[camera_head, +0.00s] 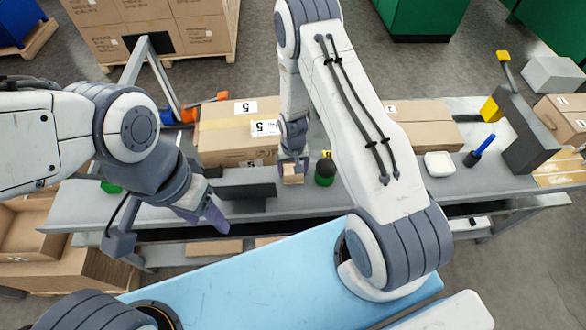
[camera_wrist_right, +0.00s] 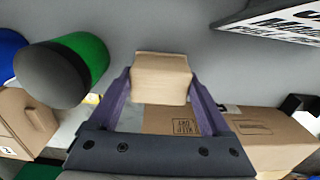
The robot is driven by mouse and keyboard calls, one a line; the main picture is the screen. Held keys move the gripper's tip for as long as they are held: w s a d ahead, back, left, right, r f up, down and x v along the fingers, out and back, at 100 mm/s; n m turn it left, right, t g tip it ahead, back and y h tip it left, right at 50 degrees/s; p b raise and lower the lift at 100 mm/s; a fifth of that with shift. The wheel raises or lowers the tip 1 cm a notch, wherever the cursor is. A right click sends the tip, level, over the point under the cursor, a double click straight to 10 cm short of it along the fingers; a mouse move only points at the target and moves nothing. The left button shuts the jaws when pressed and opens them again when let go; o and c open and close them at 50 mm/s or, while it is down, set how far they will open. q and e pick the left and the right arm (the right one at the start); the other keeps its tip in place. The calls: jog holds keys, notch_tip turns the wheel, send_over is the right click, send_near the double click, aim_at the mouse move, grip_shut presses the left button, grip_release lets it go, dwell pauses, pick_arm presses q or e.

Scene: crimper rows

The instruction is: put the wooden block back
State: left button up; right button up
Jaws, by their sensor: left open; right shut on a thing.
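The wooden block (camera_head: 292,179) is a small pale tan block at the middle of the grey bench. My right gripper (camera_head: 293,166) is shut on it from above. In the right wrist view the block (camera_wrist_right: 162,76) sits between the two purple fingers. I cannot tell whether its underside touches the bench. My left gripper (camera_head: 203,212) is open and empty, over the bench's front edge to the left of the block.
A green and black cylinder (camera_head: 325,171) stands close to the right of the block. Behind are cardboard boxes (camera_head: 225,140) on the grey bench (camera_head: 310,202). A white dish (camera_head: 438,164) and a blue-handled item (camera_head: 481,149) are further right. A dark grey block (camera_head: 247,190) lies left.

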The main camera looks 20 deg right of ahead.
jog(key=shift+f, duration=0.2)
jog(key=o, duration=1.1)
jog(key=shift+r, duration=0.2)
jog(key=s+a+r+n+b, duration=0.1)
jog(key=a+r, duration=0.2)
jog(key=r, duration=0.6)
jog(key=s+a+r+n+b, duration=0.1)
jog(key=s+a+r+b, duration=0.15)
jog(key=r, duration=0.65)
jog(key=s+a+r+n, duration=0.2)
jog(key=s+r+n, duration=0.1)
jog(key=s, duration=0.3)
jog(key=s+a+r+n, duration=0.2)
jog(key=s+a+r, duration=0.1)
jog(key=s+r, duration=0.3)
jog(key=s+a+r+n+y, duration=0.1)
jog(key=s+a+r+n, duration=0.2)
jog(key=s, duration=0.5)
jog(key=shift+a+r+n+p, duration=0.3)
jog(key=shift+r+p, duration=0.1)
jog(key=shift+r, duration=0.3)
